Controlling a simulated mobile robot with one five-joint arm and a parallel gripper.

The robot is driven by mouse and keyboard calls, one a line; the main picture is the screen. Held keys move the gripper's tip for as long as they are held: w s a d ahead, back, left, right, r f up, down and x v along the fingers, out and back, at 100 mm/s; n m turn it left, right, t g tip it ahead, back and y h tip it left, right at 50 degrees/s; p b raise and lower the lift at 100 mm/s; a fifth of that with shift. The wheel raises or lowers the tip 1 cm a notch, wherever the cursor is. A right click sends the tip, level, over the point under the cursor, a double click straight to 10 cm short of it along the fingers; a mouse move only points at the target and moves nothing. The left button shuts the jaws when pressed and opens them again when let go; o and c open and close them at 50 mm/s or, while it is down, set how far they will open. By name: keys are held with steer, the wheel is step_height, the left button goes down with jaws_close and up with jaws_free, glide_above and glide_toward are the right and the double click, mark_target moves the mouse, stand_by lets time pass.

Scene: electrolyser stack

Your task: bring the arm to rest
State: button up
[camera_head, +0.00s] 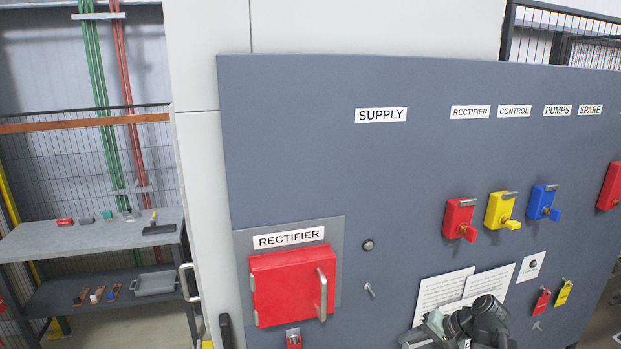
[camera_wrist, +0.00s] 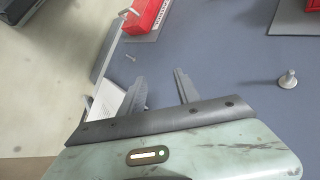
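My gripper (camera_wrist: 160,88) shows in the wrist view with its two fingers apart and only grey panel visible between them. In the head view my arm (camera_head: 478,322) is at the bottom, in front of the lower part of the grey panel (camera_head: 300,150), partly covering the white paper sheets (camera_head: 440,293). The fingertips are hard to make out there. I cannot tell how far the fingers are from the panel.
The panel carries a red rectifier box (camera_head: 290,287) with a handle, a red switch (camera_head: 459,218), a yellow switch (camera_head: 500,210), a blue switch (camera_head: 542,202) and hanging tags (camera_head: 541,302). A workbench (camera_head: 90,238) with small items stands at the left. Floor shows below it.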

steer(key=s+a+f+n+g+h+b, duration=0.2)
steer(key=a+f+n+h, duration=0.1)
steer(key=a+f, duration=0.3)
steer(key=s+a+f+n+g+h+b, duration=0.2)
steer(key=a+f+n+h+b, duration=0.1)
steer(key=a+f, duration=0.3)
steer(key=shift+s+a+f, duration=0.2)
steer(key=shift+s+a, duration=0.05)
steer(key=shift+a, duration=0.75)
